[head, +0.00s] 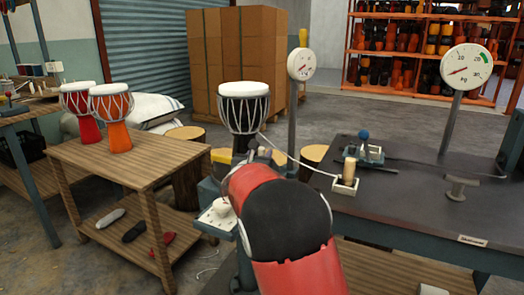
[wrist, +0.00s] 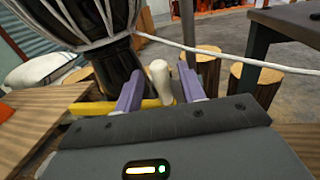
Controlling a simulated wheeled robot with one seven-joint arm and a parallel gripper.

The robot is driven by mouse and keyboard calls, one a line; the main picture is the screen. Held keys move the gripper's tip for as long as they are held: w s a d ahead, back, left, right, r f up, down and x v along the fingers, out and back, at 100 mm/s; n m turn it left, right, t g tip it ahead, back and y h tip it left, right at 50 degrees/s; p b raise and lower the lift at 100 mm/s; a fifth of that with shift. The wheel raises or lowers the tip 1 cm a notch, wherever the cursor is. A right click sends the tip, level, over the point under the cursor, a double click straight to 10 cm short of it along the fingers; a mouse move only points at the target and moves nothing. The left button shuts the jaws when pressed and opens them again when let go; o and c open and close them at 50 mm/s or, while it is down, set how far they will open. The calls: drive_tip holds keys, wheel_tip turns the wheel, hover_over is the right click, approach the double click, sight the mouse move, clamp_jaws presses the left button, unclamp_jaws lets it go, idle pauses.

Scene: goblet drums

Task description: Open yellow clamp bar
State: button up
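The yellow clamp bar (wrist: 120,107) runs across the front of the drum's dark lower body in the wrist view. A cream, round-topped handle (wrist: 160,82) stands up at its right part. A yellow piece that looks like the same bar (head: 220,155) shows beside the drum in the head view. The white-headed, dark drum (head: 244,108) stands upright behind my arm. My gripper (wrist: 160,72) is open, with its two purple fingers on either side of the handle and a visible gap at each side. In the head view my red and black arm hides most of the gripper and clamp.
A white rope (wrist: 210,48) stretches rightward from the drum. A gauge on a post (head: 301,66) stands close right of it. The dark bench (head: 430,205) holds a blue-knobbed device (head: 364,150). A wooden table (head: 130,160) with two orange-red drums is at left.

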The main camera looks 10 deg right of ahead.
drive_tip(key=shift+x, duration=1.05)
drive_tip(key=shift+c, duration=0.3)
clamp_jaws()
